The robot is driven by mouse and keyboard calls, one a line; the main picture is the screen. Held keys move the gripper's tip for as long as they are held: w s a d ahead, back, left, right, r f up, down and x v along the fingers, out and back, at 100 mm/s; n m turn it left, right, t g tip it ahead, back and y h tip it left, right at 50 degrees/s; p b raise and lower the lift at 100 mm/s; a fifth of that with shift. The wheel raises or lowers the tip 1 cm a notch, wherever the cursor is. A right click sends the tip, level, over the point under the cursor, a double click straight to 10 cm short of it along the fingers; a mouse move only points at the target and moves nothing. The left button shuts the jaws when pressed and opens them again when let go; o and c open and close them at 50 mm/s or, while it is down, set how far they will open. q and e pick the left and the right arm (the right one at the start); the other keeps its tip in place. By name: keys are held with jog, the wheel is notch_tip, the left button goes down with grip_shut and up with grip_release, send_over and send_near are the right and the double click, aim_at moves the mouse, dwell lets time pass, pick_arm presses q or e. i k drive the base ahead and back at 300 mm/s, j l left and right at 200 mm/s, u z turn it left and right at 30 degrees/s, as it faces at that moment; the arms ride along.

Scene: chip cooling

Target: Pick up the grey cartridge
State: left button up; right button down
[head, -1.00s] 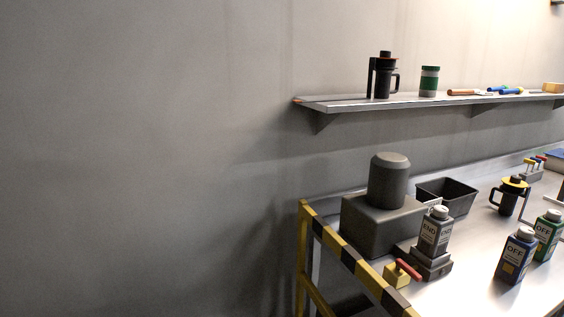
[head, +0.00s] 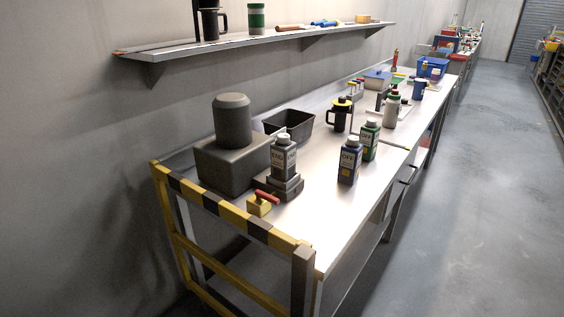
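A grey cartridge (head: 284,157) with a pale cap and a printed label stands upright on a dark grey stepped base (head: 286,187) near the workbench's near left end. A blue cartridge (head: 349,163) and a green cartridge (head: 370,141), both labelled OFF, stand upright to its right on the bench top. Neither of my grippers is in view.
The workbench (head: 318,222) has a yellow-black striped end rail (head: 232,215). A large grey block with a cylinder (head: 232,122) and a black bin (head: 290,125) stand behind the cartridge. A red-handled yellow block (head: 259,207) lies in front. Open floor (head: 470,220) is at right.

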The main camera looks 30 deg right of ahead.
aim_at(283, 157)
jog(key=i+l+z, duration=0.1)
jog(key=z, duration=0.3)
jog(key=i+z, duration=0.15)
jog(key=z, duration=0.2)
jog(key=i+z, duration=0.1)
jog(key=z, duration=0.3)
